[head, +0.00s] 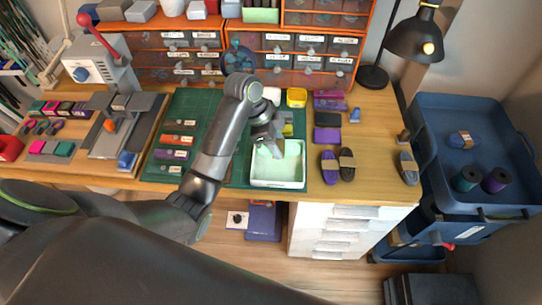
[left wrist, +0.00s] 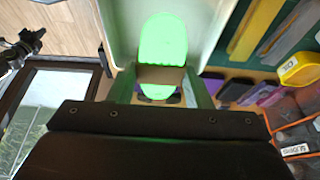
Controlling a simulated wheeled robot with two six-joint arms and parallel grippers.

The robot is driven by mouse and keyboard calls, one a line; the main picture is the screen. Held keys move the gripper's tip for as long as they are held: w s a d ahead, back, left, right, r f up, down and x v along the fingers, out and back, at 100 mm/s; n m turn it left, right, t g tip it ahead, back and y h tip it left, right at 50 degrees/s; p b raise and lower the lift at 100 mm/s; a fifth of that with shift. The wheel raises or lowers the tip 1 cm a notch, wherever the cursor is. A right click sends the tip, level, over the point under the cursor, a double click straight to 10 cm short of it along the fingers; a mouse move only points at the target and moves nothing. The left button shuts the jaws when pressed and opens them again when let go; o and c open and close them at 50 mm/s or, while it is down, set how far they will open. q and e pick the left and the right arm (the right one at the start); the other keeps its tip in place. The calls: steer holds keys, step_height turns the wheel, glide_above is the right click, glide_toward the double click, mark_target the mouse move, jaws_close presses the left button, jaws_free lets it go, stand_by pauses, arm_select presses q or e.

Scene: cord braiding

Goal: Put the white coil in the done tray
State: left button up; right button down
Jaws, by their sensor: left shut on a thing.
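My left gripper (head: 270,148) reaches down into the pale, shallow done tray (head: 277,184) on the front part of the bench. In the left wrist view the gripper (left wrist: 162,82) is shut on an oblong coil (left wrist: 162,40) with a brown band round its middle. The coil looks bright green there rather than white. It lies within the tray's walls, which also show in the left wrist view (left wrist: 120,28); I cannot tell whether it touches the floor of the tray. In the head view the coil hardly stands out against the tray. My right gripper is not in view.
A purple coil (head: 329,164) and a dark coil (head: 347,163) lie just right of the tray, with a grey one (head: 408,168) farther right. A yellow container (head: 297,97) stands behind it. A blue bin (head: 470,115) with spools is at the right. Bench between the coils is clear.

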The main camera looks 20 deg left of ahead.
arm_select(q)
step_height(320, 180, down, 7)
steer(key=shift+r, duration=0.15)
steer(key=o, duration=1.1)
steer(key=shift+c, duration=0.2)
steer(key=v, duration=1.2)
